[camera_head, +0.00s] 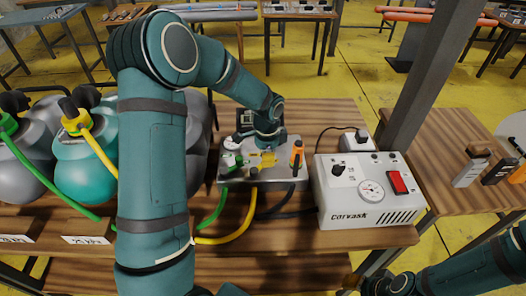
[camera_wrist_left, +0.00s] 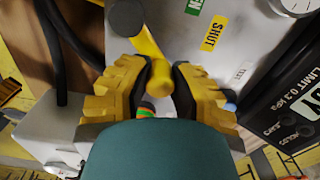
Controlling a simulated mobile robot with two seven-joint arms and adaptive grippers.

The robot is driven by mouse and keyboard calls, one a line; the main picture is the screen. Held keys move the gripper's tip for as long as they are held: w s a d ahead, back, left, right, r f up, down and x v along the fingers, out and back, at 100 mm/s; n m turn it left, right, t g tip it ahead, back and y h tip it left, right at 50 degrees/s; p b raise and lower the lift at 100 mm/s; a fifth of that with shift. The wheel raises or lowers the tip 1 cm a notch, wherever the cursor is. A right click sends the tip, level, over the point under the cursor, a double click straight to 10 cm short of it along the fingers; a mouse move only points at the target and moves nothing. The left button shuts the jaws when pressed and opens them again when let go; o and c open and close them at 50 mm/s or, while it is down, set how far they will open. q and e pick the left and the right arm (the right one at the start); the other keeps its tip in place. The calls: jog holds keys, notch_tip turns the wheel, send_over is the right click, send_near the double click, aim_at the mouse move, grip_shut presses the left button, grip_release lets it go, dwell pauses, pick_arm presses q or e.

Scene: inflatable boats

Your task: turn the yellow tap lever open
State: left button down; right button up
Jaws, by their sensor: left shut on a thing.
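The yellow tap lever (camera_wrist_left: 147,42) runs down from the top of the left wrist view, and its rounded end sits between the fingers of my left gripper (camera_wrist_left: 160,85). The gripper is shut on it. A yellow SHUT label (camera_wrist_left: 214,33) is on the metal panel to the right of the lever. In the head view my left gripper (camera_head: 268,138) is over the grey tap panel (camera_head: 230,178), and my wrist partly hides the lever. My right gripper (camera_head: 372,285) is only partly in view at the bottom edge, and its fingers cannot be made out.
The white Corvask pump box (camera_head: 365,215) with dial and red switch stands right of the panel. Green, yellow and black hoses run from the panel's front. Teal (camera_head: 85,165) and grey cylinders stand at left. A dark post (camera_head: 425,80) rises behind the pump box.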

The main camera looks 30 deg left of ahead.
pick_arm(q)
jog(key=shift+s+d+m+p, duration=0.25)
jog(key=shift+d+m+p, duration=0.3)
jog(key=shift+m, duration=0.75)
jog(key=shift+d, duration=0.1)
jog(key=c, duration=0.8)
grip_release()
notch_tip(320, 180, up, 12)
jog(key=shift+r, duration=0.1)
